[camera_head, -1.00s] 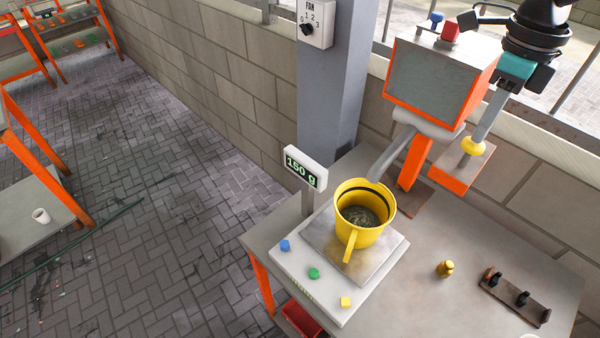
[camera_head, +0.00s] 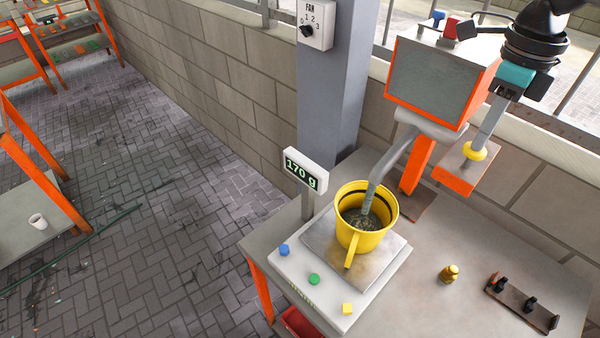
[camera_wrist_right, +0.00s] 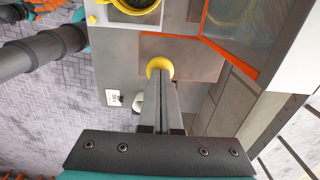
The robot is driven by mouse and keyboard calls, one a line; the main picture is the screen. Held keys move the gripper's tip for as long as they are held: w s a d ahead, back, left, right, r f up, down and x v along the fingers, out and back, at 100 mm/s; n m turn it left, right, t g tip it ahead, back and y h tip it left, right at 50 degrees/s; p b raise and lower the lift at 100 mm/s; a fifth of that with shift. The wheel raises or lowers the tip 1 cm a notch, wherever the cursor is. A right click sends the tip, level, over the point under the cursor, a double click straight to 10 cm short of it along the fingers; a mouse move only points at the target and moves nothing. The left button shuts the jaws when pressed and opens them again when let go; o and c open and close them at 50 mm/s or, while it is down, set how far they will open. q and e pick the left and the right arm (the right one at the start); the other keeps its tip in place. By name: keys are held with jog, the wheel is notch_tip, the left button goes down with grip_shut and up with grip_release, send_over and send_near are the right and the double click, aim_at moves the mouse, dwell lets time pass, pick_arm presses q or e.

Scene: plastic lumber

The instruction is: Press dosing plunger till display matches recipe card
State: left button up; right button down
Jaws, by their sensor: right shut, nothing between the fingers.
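The dosing machine (camera_head: 445,85) has an orange-edged hopper, a grey spout and an orange block (camera_head: 455,178) with a yellow plunger knob (camera_head: 474,151). My right gripper (camera_head: 478,143) is shut and empty, its tips on the knob; the knob also shows at the tips in the right wrist view (camera_wrist_right: 160,64). A grey stream (camera_head: 367,203) runs from the spout into the yellow bucket (camera_head: 353,240) on the scale (camera_head: 377,274). The scale display (camera_head: 303,171) reads 170 g. A small white card (camera_wrist_right: 113,97) shows in the right wrist view; its print is unreadable.
A brass weight (camera_head: 450,273) and a rack with black pegs (camera_head: 522,305) lie on the bench right of the scale. A grey post (camera_head: 335,85) with a fan switch (camera_head: 315,25) stands behind the display. A red bin (camera_head: 300,323) is below the bench edge.

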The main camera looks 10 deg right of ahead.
jog(key=shift+r+p, duration=1.45)
jog(key=shift+r, duration=1.25)
jog(key=shift+f, duration=0.1)
